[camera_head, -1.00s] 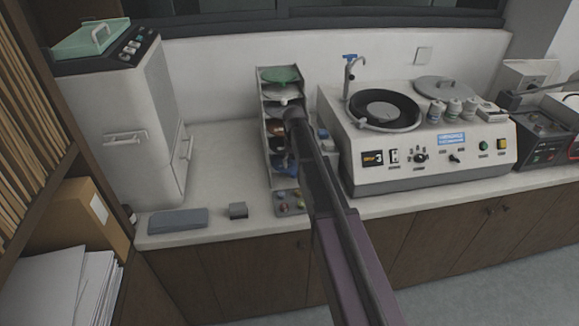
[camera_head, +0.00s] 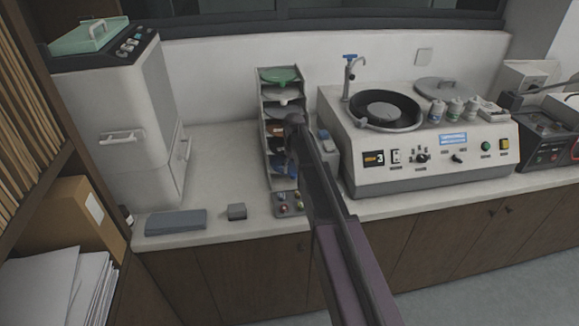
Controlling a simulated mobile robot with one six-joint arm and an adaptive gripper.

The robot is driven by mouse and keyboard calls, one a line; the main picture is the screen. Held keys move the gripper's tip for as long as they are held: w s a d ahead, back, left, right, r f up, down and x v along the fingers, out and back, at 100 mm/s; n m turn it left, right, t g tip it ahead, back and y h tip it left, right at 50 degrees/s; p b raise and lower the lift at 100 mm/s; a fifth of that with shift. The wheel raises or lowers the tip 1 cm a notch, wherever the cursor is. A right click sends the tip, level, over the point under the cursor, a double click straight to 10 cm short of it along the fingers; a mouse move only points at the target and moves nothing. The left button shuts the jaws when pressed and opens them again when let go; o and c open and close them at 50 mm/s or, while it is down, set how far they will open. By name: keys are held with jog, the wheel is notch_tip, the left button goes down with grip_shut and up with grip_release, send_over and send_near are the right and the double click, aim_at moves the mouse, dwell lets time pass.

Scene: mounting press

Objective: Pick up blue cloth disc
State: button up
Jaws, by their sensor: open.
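A narrow upright rack (camera_head: 264,108) with several shelves stands on the counter, with discs on its shelves. A green disc (camera_head: 280,75) is on top and a pale grey disc (camera_head: 281,97) is below it. The blue cloth disc (camera_head: 278,168) shows as a blue patch on a low shelf, partly hidden by my arm. My gripper (camera_head: 291,143) is a small dark shape in front of the rack's middle shelves. It is open; its fingertips are hard to make out, and I see nothing held in it.
A polishing machine (camera_head: 440,168) with a round black wheel and a tap stands right of the rack. A tall white machine (camera_head: 125,130) stands at left.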

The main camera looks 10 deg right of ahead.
aim_at(293, 174)
jog(key=shift+f+b, duration=1.3)
jog(key=shift+f, duration=0.3)
grip_shut()
